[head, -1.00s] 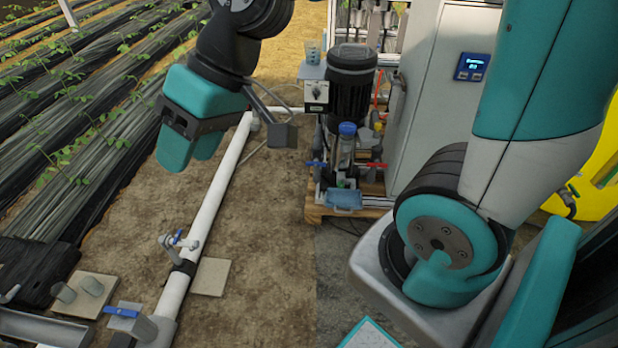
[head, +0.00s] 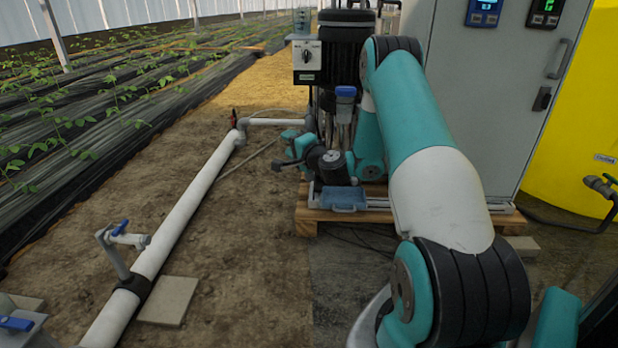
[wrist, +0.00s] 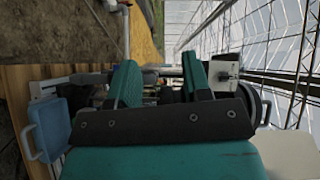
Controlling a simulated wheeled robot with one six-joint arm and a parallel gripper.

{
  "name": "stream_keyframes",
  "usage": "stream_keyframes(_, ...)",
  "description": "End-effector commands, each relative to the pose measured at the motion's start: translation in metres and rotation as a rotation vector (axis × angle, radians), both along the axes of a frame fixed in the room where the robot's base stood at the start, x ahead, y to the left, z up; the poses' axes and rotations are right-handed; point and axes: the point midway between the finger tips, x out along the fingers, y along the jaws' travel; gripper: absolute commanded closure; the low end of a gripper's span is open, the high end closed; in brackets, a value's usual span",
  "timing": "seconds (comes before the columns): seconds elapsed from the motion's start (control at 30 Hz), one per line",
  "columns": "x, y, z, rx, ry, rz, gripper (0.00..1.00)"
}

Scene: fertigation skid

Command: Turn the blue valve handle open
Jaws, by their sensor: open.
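My gripper (head: 293,142) is low at the front left of the pump skid in the head view, partly behind my own wrist. In the wrist view its two teal fingers (wrist: 161,78) stand apart, with pipework behind the gap. I see nothing clearly gripped. The skid's small blue valve handle, seen earlier at this spot, is hidden by my gripper and wrist in the head view, and I cannot pick it out in the wrist view. Whether the fingers touch it, I cannot tell. Other blue handles show on a riser tap (head: 123,227) and at the lower left (head: 16,323).
A blue tray (head: 344,199) sits at the front of the wooden pallet (head: 305,218). A switch box (head: 307,62) and black motor (head: 343,50) stand above. A grey cabinet (head: 490,110) is right, a white pipe (head: 195,199) left. Bare soil lies in front.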

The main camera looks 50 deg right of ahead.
Motion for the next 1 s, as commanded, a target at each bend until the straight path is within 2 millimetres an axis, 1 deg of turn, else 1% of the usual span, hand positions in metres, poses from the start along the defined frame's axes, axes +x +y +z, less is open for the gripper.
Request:
stream_keyframes(0.03,-0.011,-0.026,-0.048,0.038,-0.014,-0.082,0.55)
stream_keyframes(0.1,-0.023,-0.054,-0.076,0.077,-0.038,-0.175,0.55)
stream_keyframes(0.13,-0.029,-0.063,-0.085,0.092,-0.046,-0.208,0.55)
stream_keyframes(0.2,-0.039,-0.081,-0.103,0.119,-0.061,-0.272,0.55)
stream_keyframes(0.27,-0.046,-0.091,-0.113,0.134,-0.070,-0.310,0.55)
stream_keyframes(0.33,-0.049,-0.097,-0.118,0.145,-0.077,-0.334,0.55)
stream_keyframes(0.4,-0.049,-0.100,-0.118,0.147,-0.080,-0.344,0.55)
stream_keyframes(0.53,-0.041,-0.104,-0.116,0.146,-0.079,-0.341,0.55)
stream_keyframes(0.7,-0.022,-0.113,-0.114,0.143,-0.083,-0.341,0.55)
stream_keyframes(1.0,0.017,-0.132,-0.118,0.141,-0.081,-0.336,0.55)
